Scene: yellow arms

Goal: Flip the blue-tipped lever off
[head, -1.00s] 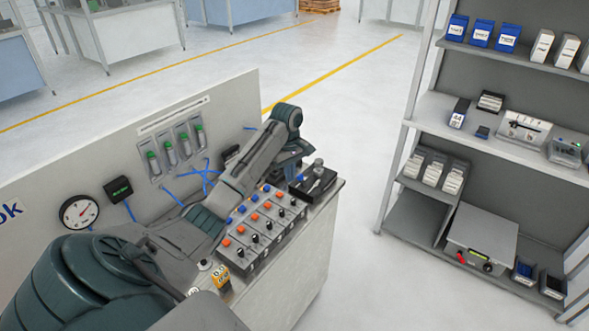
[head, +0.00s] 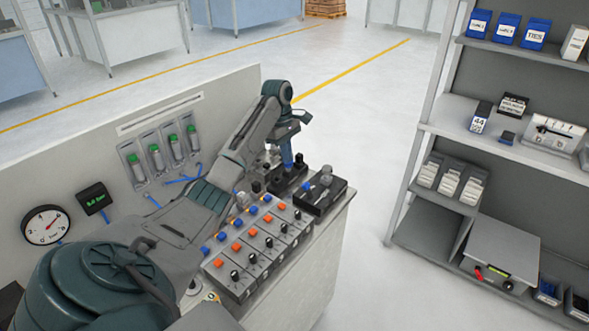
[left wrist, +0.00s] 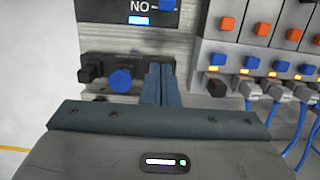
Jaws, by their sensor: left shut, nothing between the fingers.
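The blue-tipped lever shows in the left wrist view as a round blue tip (left wrist: 120,81) over a dark housing. A black knob (left wrist: 91,73) sits to its left on the same housing. My left gripper (head: 287,162) points down at the inner of two black boxes on the bench. Its fingers (left wrist: 159,84) are shut and empty, just right of the blue tip in the wrist view. I cannot tell whether they touch it. In the head view the fingers hide most of that lever. My right gripper is not in view.
A panel of orange and blue buttons (head: 268,232) with black knobs lies beside the gripper. The outer black box (head: 320,197) has a grey-topped knob and a blue part. A wall panel with a gauge (head: 45,225) stands behind. A shelf unit (head: 500,165) stands right, across clear floor.

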